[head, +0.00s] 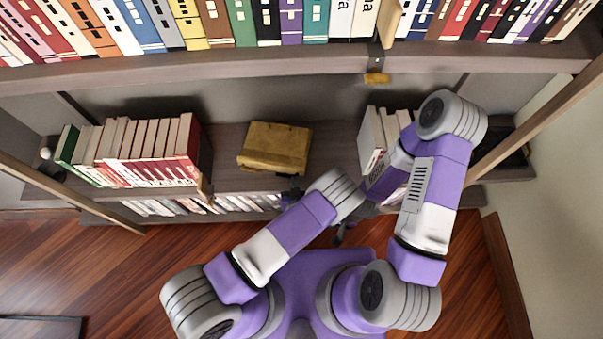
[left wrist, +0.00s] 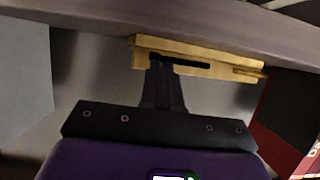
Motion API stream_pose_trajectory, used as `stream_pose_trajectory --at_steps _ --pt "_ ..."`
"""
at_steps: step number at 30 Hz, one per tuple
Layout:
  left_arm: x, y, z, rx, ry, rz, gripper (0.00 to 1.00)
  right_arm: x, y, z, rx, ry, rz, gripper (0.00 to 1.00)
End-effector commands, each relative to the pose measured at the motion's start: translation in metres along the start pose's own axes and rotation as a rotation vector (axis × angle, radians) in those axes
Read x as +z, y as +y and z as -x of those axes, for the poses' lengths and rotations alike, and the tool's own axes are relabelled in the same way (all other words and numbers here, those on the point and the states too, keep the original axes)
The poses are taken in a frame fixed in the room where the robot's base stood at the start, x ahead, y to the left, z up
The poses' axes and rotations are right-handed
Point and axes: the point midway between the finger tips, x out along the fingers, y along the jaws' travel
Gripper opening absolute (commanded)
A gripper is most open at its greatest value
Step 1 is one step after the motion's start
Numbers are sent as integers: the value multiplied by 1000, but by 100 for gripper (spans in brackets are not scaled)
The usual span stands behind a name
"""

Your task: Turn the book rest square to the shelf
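The book rest (head: 275,145) is a yellow-brown wooden piece on the middle shelf, between two groups of books. In the head view it sits slightly turned, its right front corner nearer to me than its left. In the left wrist view its front edge (left wrist: 220,65) shows slanting, with a dark slot. My left gripper (head: 290,188) is at the shelf's front edge, before the book rest. Its dark fingers (left wrist: 163,72) look closed together and reach the rest's front; contact is unclear. My right gripper (head: 341,234) hangs low beside my left forearm, partly hidden, its fingers unclear.
Books (head: 135,150) stand left of the book rest, and more books (head: 372,140) stand right, partly behind my right arm. A full upper shelf (head: 230,68) overhangs above. Bare shelf (head: 226,145) lies on either side of the rest. Books fill the shelf below.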

Motion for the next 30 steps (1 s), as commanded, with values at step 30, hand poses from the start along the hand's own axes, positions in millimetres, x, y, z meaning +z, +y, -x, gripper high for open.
stream_pose_trajectory --at_steps 30 --pt "-8 -2 -18 -5 4 1 0 0 0 0 0 0 0 35"
